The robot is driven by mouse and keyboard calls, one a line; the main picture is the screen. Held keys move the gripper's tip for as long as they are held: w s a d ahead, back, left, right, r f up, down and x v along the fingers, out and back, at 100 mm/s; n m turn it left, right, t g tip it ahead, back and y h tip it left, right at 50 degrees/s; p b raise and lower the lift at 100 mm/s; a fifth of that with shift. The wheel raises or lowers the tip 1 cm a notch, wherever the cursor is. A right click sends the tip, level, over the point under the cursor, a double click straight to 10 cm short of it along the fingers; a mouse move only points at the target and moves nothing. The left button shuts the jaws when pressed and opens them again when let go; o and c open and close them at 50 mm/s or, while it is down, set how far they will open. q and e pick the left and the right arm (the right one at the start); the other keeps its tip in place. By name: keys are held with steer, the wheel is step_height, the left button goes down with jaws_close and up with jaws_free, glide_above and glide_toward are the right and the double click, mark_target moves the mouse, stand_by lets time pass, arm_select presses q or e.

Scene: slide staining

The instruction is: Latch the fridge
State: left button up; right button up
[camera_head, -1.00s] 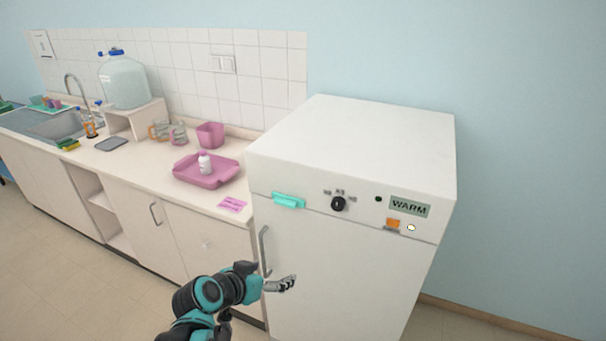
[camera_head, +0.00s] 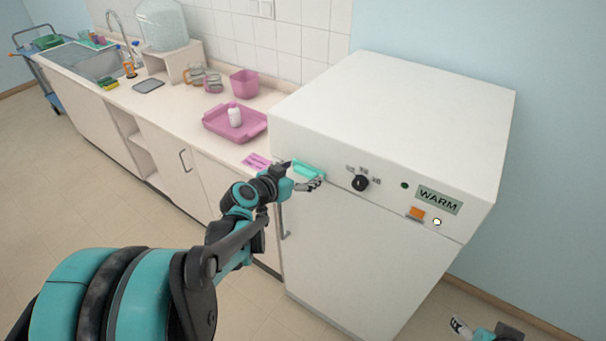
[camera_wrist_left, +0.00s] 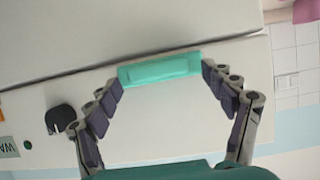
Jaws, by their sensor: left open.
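The white fridge (camera_head: 375,255) stands at the right end of the counter, its door looking closed in the head view. A teal latch (camera_head: 308,170) sits at the upper left of its front, by the seam between panel and door. My left gripper (camera_head: 318,184) is at the latch. In the left wrist view, the latch (camera_wrist_left: 160,68) lies between the fingertips of the open left gripper (camera_wrist_left: 162,78); I cannot tell whether they touch it. Part of my right gripper (camera_head: 460,326) shows at the lower right, far from the latch; its jaw state is unclear.
A black knob (camera_head: 360,183), an orange switch (camera_head: 416,213) and a WARM label (camera_head: 438,200) are on the fridge panel. The door handle (camera_head: 283,222) is below the latch. A pink tray (camera_head: 215,125) with a white bottle (camera_head: 235,116) stands on the counter.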

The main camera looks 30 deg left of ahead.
arm_select(q)
steer(key=shift+w, duration=0.25)
steer(key=shift+s, duration=0.1)
steer(key=c, duration=1.2)
steer(key=shift+o, duration=0.2)
steer(key=shift+a+f+n+h+b, duration=0.15)
steer(key=shift+n+h+b, duration=0.15)
steer(key=shift+n+h, duration=0.25)
steer(key=shift+a+r+n+h+b, duration=0.15)
steer(key=shift+n+h+b, duration=0.15)
steer(key=shift+n, duration=0.35)
steer(key=n+h+b, duration=0.2)
steer(key=n, duration=0.1)
steer(key=shift+a+f+t, duration=0.2)
steer(key=shift+f+t, duration=0.1)
steer(key=n+b, duration=0.1)
steer(key=n+h+b, duration=0.1)
steer(key=n, duration=0.1)
steer(key=n+h+b, duration=0.1)
steer(key=shift+a+f+t, duration=0.2)
steer(key=shift+f+t, duration=0.05)
steer(key=shift+t, duration=0.15)
steer(key=shift+f+n+t+h+b, duration=0.1)
steer(key=shift+n+t+h+b, duration=0.25)
steer(key=shift+n+b, duration=0.5)
steer(key=shift+f+n+t+h+b, duration=0.1)
steer(key=shift+n+t+h+b, duration=0.25)
steer(key=shift+n, duration=0.8)
steer(key=shift+r, duration=0.1)
